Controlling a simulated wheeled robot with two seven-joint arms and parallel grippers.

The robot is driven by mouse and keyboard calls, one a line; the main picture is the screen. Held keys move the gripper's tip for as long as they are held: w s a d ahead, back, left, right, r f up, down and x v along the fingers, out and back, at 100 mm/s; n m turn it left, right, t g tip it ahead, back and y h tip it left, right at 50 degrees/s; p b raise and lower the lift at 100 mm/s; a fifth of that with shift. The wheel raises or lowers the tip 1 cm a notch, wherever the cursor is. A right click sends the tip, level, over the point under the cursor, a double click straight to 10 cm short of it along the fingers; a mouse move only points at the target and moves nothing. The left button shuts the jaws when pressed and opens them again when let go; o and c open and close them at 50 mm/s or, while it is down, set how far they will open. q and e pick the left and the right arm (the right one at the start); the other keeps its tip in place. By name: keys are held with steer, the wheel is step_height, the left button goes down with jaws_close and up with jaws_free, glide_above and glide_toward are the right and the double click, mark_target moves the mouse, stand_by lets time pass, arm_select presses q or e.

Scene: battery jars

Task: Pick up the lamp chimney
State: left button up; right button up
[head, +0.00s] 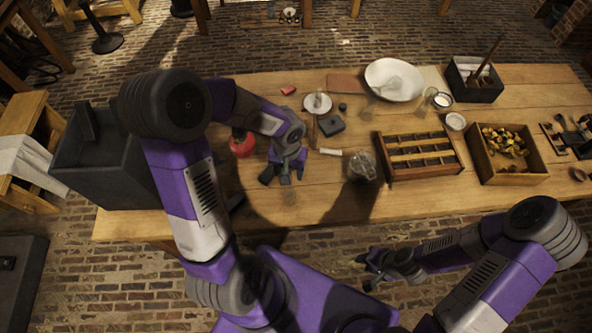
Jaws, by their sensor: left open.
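I cannot tell for sure which clear glass piece is the lamp chimney. A clear glass piece (388,84) lies at the white basin (408,92), and a slim upright glass (428,100) stands just right of it. A rounder glass jar (362,167) stands near the front, left of the slotted wooden rack. My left gripper (281,181) is open and empty, pointing down over the table's front left part, left of the jar and apart from all the glass. My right gripper (366,272) is in front of the table's near edge, with its fingers apart and nothing between them.
A red round object (242,146) sits close left of my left gripper. A wooden rack (418,156), a box of yellowish pieces (508,154) and a dark box (473,80) fill the right side. A dark block (331,124) lies mid-table.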

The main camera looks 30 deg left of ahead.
arm_select(q)
steer(key=shift+w+a+r, duration=0.15)
steer(key=shift+w+a, duration=0.05)
steer(key=shift+a, duration=0.05)
steer(key=f, duration=0.7)
steer(key=shift+w+a+f+b, duration=0.1)
steer(key=shift+w+f+b, duration=0.1)
steer(key=shift+w+b, duration=0.2)
steer(key=shift+r, duration=0.1)
jaws_close()
